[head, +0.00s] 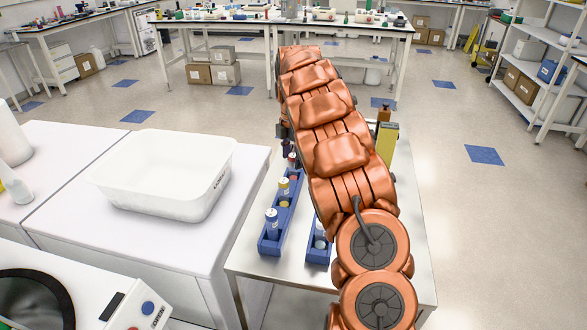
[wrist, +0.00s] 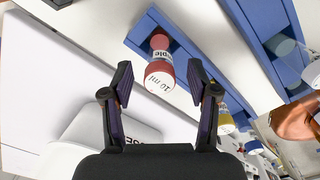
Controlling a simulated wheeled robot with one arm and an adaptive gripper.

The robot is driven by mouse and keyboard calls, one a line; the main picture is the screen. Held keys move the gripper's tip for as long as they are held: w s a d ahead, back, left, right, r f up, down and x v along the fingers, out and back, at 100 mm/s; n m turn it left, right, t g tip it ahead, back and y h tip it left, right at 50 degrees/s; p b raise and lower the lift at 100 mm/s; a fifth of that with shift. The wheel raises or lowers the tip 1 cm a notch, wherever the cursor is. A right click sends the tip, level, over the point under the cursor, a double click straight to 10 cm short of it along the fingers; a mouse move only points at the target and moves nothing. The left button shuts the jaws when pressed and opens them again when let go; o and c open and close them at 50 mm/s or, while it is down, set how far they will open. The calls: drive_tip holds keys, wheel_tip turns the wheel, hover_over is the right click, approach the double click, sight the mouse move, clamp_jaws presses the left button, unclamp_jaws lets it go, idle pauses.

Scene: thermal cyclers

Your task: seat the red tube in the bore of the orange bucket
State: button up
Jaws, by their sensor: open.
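The red tube (wrist: 161,68) stands in a blue rack (wrist: 200,62) in the wrist view, its white end marked "10 ml" toward the camera. My gripper (wrist: 160,82) is open, with one finger on each side of the tube's line and a gap on both sides. In the head view a small red tube (head: 292,158) shows at the far end of the left blue rack (head: 268,243), beside my arm. My gripper is hidden there behind my arm. I cannot make out the orange bucket in either view.
The left rack also holds tubes with yellow (head: 284,187) and blue (head: 272,218) parts. A second blue rack (head: 318,254) stands to its right, partly behind my arm. A white tub (head: 150,195) sits on the left bench. A yellow object (head: 388,145) stands right of my arm.

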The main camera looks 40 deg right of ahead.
drive_tip(key=c, duration=1)
drive_tip(key=shift+o, duration=0.2)
